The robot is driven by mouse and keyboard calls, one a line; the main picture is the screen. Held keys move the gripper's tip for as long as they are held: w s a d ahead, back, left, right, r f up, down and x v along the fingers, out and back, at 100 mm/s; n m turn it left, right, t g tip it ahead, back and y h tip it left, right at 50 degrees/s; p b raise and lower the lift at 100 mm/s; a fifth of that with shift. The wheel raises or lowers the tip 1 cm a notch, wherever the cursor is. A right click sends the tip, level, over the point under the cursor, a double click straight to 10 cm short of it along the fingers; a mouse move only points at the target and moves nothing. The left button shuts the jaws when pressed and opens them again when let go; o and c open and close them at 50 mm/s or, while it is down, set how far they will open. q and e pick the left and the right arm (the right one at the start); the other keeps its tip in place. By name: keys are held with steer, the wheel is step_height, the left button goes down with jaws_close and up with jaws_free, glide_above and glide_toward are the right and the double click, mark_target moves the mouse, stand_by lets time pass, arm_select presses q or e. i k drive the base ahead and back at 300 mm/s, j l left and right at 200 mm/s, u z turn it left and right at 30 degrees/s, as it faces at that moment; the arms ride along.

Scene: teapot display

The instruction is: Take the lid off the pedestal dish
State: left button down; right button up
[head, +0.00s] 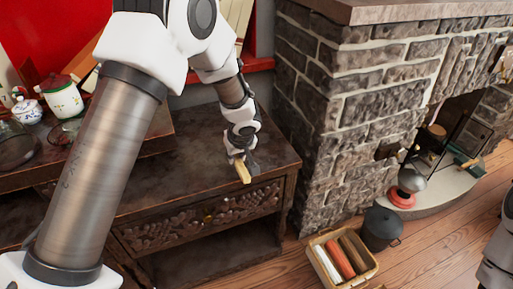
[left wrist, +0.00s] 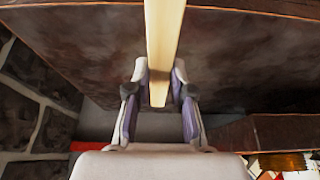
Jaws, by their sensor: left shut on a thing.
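My left gripper (head: 240,157) is over the dark wooden cabinet top (head: 200,165), near its right front. It is shut on a pale yellow wooden-looking stick (head: 243,173). In the left wrist view the stick (left wrist: 162,45) lies between the two fingers of my left gripper (left wrist: 156,82) and runs out of the top of the picture. I cannot pick out a pedestal dish with a lid for certain. A clear glass vessel (head: 14,146) and a small glass dish (head: 62,132) stand at the far left, partly cut off or behind my arm. My right gripper is not in view.
A white jar with a red lid (head: 62,97) and a blue-and-white pot (head: 26,109) stand at the left. A stone fireplace (head: 350,110) is right of the cabinet.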

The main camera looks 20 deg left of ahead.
mark_target(411, 178)
steer(key=l, duration=0.5)
steer(key=k+l, duration=0.15)
steer(key=l, duration=0.8)
steer(key=i+l, duration=0.15)
steer(key=l, duration=0.25)
steer(key=i+l, duration=0.1)
steer(key=l, duration=0.25)
steer(key=i+l, duration=0.15)
steer(key=l, duration=0.25)
steer(key=i+l, duration=0.15)
steer(key=l, duration=0.2)
steer(key=i+l, duration=0.1)
steer(key=l, duration=0.3)
steer(key=i+l, duration=0.15)
steer(key=l, duration=0.2)
steer(key=i+l, duration=0.15)
steer(key=l, duration=0.25)
steer(key=i+l, duration=0.15)
steer(key=l, duration=0.2)
